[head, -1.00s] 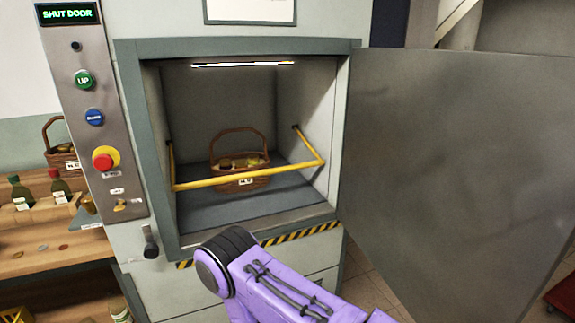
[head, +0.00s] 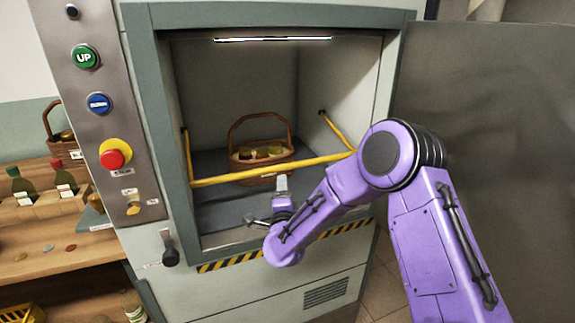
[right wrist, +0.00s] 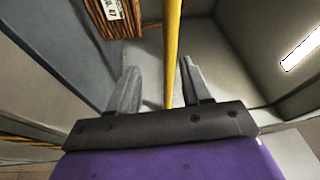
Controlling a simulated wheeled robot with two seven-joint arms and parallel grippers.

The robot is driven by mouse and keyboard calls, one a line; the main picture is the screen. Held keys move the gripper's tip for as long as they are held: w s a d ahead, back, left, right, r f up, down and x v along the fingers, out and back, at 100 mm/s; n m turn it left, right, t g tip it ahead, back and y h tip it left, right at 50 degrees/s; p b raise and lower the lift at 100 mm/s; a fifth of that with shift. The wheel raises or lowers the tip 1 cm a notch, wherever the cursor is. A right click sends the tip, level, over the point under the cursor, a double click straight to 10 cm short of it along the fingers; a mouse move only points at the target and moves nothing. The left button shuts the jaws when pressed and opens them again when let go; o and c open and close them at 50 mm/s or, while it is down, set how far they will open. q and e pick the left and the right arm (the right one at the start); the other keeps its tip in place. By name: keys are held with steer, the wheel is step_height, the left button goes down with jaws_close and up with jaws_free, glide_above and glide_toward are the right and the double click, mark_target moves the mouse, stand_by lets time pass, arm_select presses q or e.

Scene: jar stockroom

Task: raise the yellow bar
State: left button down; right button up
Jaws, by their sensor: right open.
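The yellow bar (head: 225,177) runs across the front of the open lift compartment (head: 160,130), with side arms going back to the walls. It is down, at about the height of the basket. My right gripper (head: 268,203) is open and empty, at the compartment opening just below the bar in the head view. In the right wrist view, the bar (right wrist: 173,45) runs lengthwise between the two open fingers (right wrist: 158,78), nearer the right one. I cannot tell whether it lies between them in depth or beyond them. My left gripper is not in view.
A wicker basket with jars (head: 262,150) stands inside behind the bar. The open door (head: 490,130) is at the right. The button panel (head: 100,120) is at the left, beside a wooden shelf (head: 50,240) with bottles. A small lever (head: 169,250) hangs below the panel.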

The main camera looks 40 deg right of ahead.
mark_target(287, 169)
steer(key=w+d+r+m+p, duration=0.1)
steer(key=w+d, duration=0.1)
steer(key=w+d+r+m+h+p, duration=0.1)
steer(key=w+d, duration=0.1)
steer(key=w, duration=0.1)
steer(key=w+d+r+p, duration=0.1)
steer(key=w+d, duration=0.1)
steer(key=shift+w+d+m, duration=0.4)
steer(key=shift+w, duration=0.25)
jaws_close()
